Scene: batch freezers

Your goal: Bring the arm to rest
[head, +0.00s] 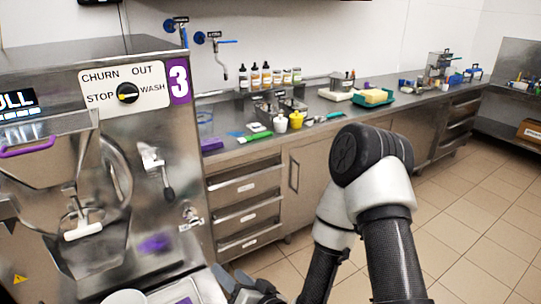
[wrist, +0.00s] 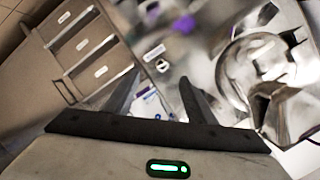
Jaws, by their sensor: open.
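In the wrist view my gripper (wrist: 160,98) is open, with two dark fingers apart and nothing held between them. A blurred white and blue surface shows beyond the fingertips. In the head view my arm bends up at the right of centre, and its lower end runs down out of the picture. A dark part of my gripper (head: 245,290) shows at the bottom, low in front of the freezer. Its fingertips are not clear there.
The steel batch freezer (head: 145,190) marked 3 stands close on the left, with a dial, handle and spout. A steel counter (head: 235,152) with bottles and trays runs along the wall. Drawers (head: 248,215) are below it. Tiled floor (head: 465,240) is open at right.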

